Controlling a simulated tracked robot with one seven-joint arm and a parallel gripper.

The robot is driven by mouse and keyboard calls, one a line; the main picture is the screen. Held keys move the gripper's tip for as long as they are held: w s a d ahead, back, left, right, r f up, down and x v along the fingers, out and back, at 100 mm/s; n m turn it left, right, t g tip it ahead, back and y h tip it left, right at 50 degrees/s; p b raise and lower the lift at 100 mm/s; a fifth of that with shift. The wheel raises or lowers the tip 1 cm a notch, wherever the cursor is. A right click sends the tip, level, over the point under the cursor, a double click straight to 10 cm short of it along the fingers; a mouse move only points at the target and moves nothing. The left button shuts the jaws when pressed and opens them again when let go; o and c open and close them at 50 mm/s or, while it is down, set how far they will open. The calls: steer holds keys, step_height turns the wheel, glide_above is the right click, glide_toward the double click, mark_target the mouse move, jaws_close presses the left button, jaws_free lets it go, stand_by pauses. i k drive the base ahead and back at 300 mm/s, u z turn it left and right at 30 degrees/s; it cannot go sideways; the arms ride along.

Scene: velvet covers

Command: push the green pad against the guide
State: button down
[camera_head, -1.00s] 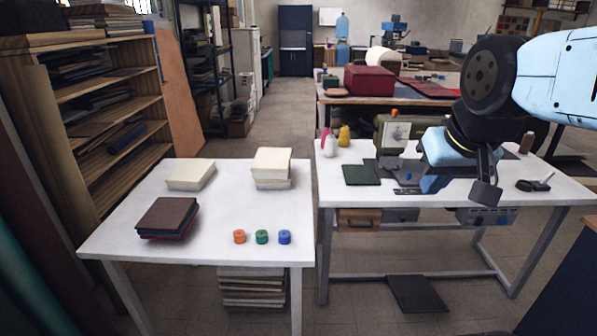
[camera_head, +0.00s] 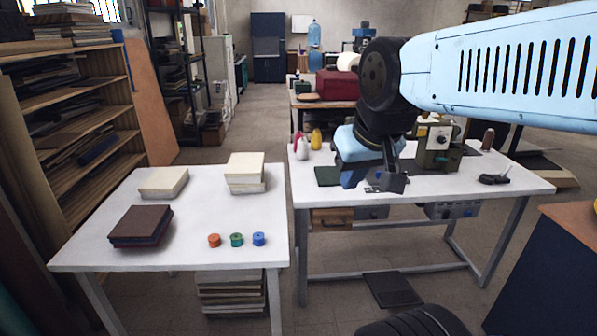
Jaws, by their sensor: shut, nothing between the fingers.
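The green pad (camera_head: 327,176) lies flat on the white right-hand table, near its left end. Its right part is hidden behind my wrist. My gripper (camera_head: 391,184) is shut and empty, low over the table to the right of the pad. I cannot tell whether it touches the pad or the tabletop. I cannot make out the guide clearly from here.
Thread cones, one white (camera_head: 304,145) and one yellow (camera_head: 316,139), stand behind the pad. A dark tool (camera_head: 493,179) lies at right. The left table (camera_head: 207,210) holds cloth stacks and several coloured spools. A gap separates the tables.

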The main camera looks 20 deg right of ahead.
mark_target(326, 175)
steer(key=u, duration=0.05)
steer(key=i, duration=1)
steer(key=z, duration=0.1)
